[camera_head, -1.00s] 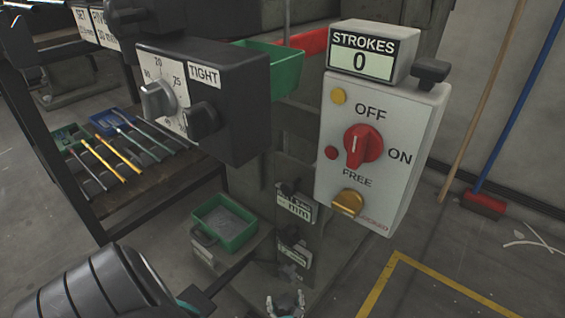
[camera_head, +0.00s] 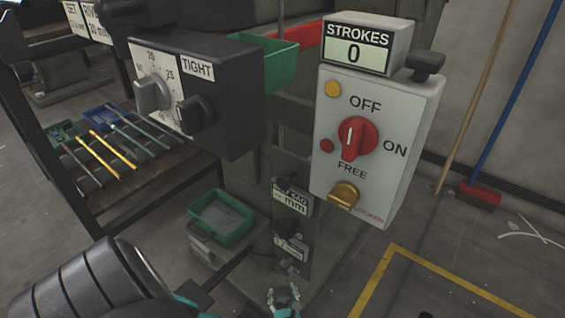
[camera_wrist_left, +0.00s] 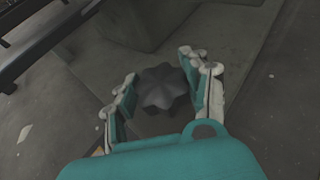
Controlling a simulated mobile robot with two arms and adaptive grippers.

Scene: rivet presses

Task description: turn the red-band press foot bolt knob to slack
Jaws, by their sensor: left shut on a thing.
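A dark lobed knob (camera_wrist_left: 163,87), seen from above in the left wrist view, sits between the fingers of my left gripper (camera_wrist_left: 160,92). The gripper is shut on this knob, with a finger on each side. In the head view my left gripper (camera_head: 284,300) shows only as fingertips at the bottom edge, low by the press foot, and I cannot make out the knob there. My right gripper is in neither view.
A white control box (camera_head: 385,120) with a red switch and a STROKES counter (camera_head: 357,45) overhangs at the right. A dark TIGHT dial box (camera_head: 225,110) hangs at the left. A green tray (camera_head: 222,218) stands low beside the press. A yellow floor line (camera_head: 375,280) lies right.

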